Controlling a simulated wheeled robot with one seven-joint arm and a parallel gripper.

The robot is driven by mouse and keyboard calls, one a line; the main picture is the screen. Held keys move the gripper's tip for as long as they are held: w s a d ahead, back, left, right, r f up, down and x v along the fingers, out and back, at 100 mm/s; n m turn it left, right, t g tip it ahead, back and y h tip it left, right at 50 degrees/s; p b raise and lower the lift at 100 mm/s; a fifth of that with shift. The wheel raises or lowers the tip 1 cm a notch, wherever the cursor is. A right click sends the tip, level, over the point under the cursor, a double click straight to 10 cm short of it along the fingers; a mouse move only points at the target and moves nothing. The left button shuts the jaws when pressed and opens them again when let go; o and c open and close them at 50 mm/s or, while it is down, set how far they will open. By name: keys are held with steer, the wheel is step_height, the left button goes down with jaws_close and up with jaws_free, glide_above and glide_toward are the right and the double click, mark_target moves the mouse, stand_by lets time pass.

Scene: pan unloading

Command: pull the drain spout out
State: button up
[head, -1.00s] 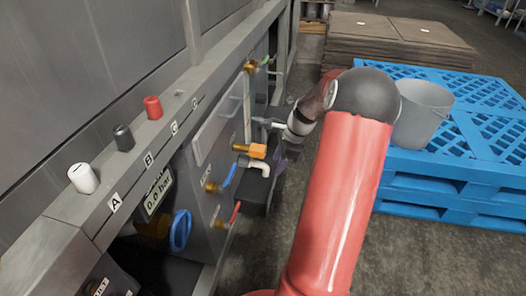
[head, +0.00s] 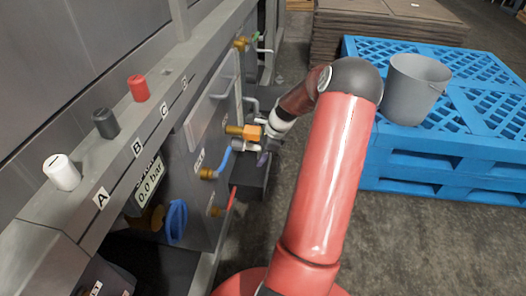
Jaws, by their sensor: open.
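The drain spout appears to be the pale elbow pipe (head: 239,145) below an orange block fitting (head: 254,132) on the grey cabinet's front. Only its left end shows clearly; my gripper covers the bend. My gripper (head: 263,150) is at the spout, coming in from the right, and is small and partly hidden by my wrist. Its jaws are open. I cannot tell whether the spout lies between the fingers or whether they touch it.
Below the spout is a dark box (head: 249,180). Brass valves with blue (head: 222,163) and red (head: 232,198) levers are close by. A ledge with white, black and red knobs (head: 138,86) runs at left. A grey bucket (head: 412,88) stands on blue pallets (head: 440,170) at right.

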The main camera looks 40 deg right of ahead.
jaws_close()
stand_by(0.4)
steer(key=shift+s+d, duration=0.5)
steer(key=shift+s, duration=0.05)
stand_by(0.5)
steer(key=shift+s+d+f+p, duration=0.15)
steer(key=shift+s+d+p, duration=0.25)
steer(key=shift+s+d, duration=0.45)
steer(key=shift+s+d+f+p, duration=0.15)
steer(key=shift+s+d+p, duration=0.2)
steer(key=shift+s+d, duration=0.5)
steer(key=shift+s+a, duration=0.1)
steer(key=shift+a, duration=0.05)
step_height(320, 180, up, 7)
steer(key=p, duration=0.5)
steer(key=shift+p, duration=0.35)
